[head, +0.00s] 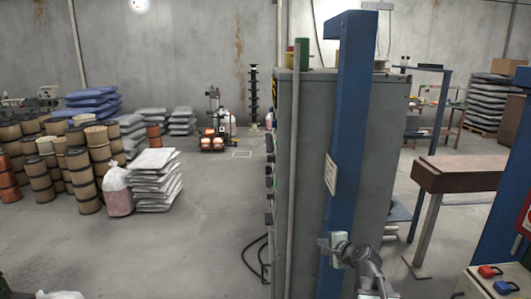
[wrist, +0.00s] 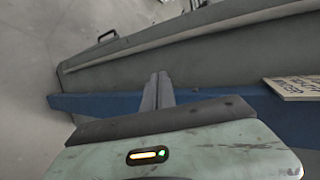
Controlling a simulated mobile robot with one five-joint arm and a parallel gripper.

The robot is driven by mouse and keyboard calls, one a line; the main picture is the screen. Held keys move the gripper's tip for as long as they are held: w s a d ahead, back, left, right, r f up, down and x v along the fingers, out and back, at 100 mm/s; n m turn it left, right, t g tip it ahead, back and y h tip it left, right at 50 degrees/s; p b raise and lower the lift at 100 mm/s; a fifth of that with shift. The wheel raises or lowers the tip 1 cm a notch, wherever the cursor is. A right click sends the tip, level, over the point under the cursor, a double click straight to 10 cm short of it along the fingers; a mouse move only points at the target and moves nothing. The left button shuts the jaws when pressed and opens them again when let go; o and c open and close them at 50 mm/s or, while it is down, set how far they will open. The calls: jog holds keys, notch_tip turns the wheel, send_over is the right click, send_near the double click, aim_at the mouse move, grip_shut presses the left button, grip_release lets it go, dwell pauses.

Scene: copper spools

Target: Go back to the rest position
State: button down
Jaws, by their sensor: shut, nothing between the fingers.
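My gripper (head: 325,245) is at the lower middle of the head view, in front of the blue post (head: 348,150) of a grey cabinet (head: 385,140). In the wrist view my gripper (wrist: 160,77) points at the cabinet (wrist: 190,55), with its two fingers together and nothing between them. The blue post (wrist: 235,108) crosses behind the fingers there. I cannot tell whether the fingertips touch the cabinet or the post. No copper spool shows in the wrist view.
A brown-topped table (head: 465,172) stands right of the cabinet. A control box with red and blue buttons (head: 490,270) is at the lower right. Barrels (head: 78,180) and stacked sacks (head: 150,178) stand at the left. The floor (head: 205,225) between them and the cabinet is mostly clear.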

jog(key=s+a+f+n+g, duration=0.2)
jog(key=s+a+f+n, duration=0.15)
jog(key=a, duration=0.25)
jog(key=s+a+f+n+g, duration=0.3)
jog(key=a+n, duration=0.1)
jog(key=a, duration=0.2)
jog(key=s+d+f+n+g+h, duration=0.2)
jog(key=s+d+f+n+g, duration=0.1)
jog(key=s, duration=0.4)
jog(key=s+d+f+n+g+h, duration=0.1)
jog(key=s+d+f+n+g, duration=0.2)
jog(key=s, duration=0.4)
jog(key=shift+s+f+n+g+h, duration=0.4)
jog(key=shift+n+g, duration=0.1)
jog(key=shift+n, duration=0.55)
jog(key=shift+w, duration=0.1)
